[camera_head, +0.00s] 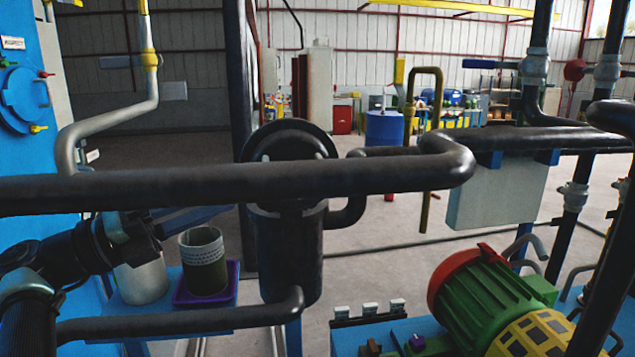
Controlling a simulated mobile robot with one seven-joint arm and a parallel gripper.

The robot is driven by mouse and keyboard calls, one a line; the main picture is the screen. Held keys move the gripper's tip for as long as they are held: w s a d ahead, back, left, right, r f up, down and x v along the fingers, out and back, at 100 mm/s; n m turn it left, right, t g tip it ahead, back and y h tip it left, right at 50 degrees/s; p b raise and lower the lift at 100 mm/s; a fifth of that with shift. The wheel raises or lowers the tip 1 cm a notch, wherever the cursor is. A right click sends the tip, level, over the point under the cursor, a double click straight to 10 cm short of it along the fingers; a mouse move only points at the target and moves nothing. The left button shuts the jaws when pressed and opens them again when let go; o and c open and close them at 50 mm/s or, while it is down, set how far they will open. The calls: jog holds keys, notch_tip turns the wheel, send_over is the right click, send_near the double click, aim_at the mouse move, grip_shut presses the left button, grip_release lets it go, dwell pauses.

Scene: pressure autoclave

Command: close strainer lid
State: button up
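The strainer (290,255) is a dark upright cylinder near the middle of the view. Its round dark lid (262,136) stands raised at the strainer's top, tilted up with its face towards me, so it looks open. A thick dark pipe crosses in front and hides the lid's lower part and most of the strainer's mouth. My gripper (148,224) is at the left, at the end of my dark arm, below the pipe and to the left of the strainer, apart from the lid. Its fingers are not clear against the blue parts behind, so I cannot tell whether they are open.
A mesh-patterned cylinder (204,262) stands on a purple tray (232,281), beside a pale cylinder (142,279). The dark horizontal pipe (200,186) lies between me and the lid. A red and green motor (480,295) sits at the lower right. Floor shows behind the strainer.

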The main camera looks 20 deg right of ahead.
jog(key=p+x, duration=0.3)
jog(key=x, duration=0.9)
jog(key=shift+d+r+p, duration=0.1)
jog(key=shift+d+p, duration=0.2)
jog(key=shift+d, duration=0.1)
jog(key=shift+w, duration=0.1)
grip_shut()
jog(key=shift+r, duration=0.15)
dwell(0.6)
